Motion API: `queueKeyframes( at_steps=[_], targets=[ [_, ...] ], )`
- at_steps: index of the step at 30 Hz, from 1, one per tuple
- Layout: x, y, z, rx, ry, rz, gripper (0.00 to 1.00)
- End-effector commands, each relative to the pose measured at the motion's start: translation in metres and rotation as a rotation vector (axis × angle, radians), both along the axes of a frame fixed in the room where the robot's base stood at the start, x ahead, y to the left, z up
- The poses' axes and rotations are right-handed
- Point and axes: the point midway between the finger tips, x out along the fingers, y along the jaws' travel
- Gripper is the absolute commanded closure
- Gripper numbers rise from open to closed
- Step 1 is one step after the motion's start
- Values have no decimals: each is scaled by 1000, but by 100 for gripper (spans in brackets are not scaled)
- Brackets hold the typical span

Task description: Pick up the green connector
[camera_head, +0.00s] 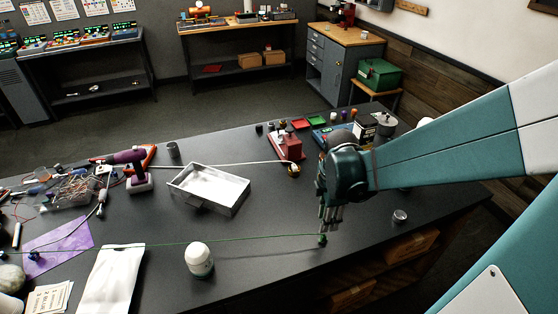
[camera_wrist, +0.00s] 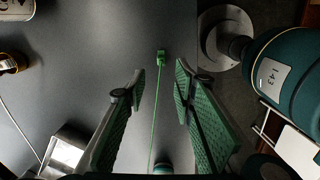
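The green connector (camera_head: 322,240) is a small block at the end of a thin green cable (camera_head: 180,243) that runs left across the dark table. My gripper (camera_head: 329,222) points down just above it, near the table's front edge. In the wrist view the connector (camera_wrist: 161,57) lies beyond the fingertips, roughly in line with the gap between them. My gripper's two green-padded fingers (camera_wrist: 160,72) are apart with the cable passing between them. The gripper is open, and the connector is not gripped.
A white jar (camera_head: 199,260) stands left of the gripper, near the cable. An open metal tray (camera_head: 236,196) is behind it. A small metal cylinder (camera_head: 400,216) sits to the right. A red device (camera_head: 287,145) and colored trays are at the back. Table around the connector is clear.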

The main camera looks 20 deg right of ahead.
Motion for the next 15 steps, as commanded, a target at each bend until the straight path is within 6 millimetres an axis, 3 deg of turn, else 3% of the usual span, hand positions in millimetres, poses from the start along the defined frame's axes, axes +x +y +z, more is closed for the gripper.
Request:
queueKeyframes(
  at_steps=[15],
  targets=[
    [-2,-6,-7,6,26,64,73]
  ],
)
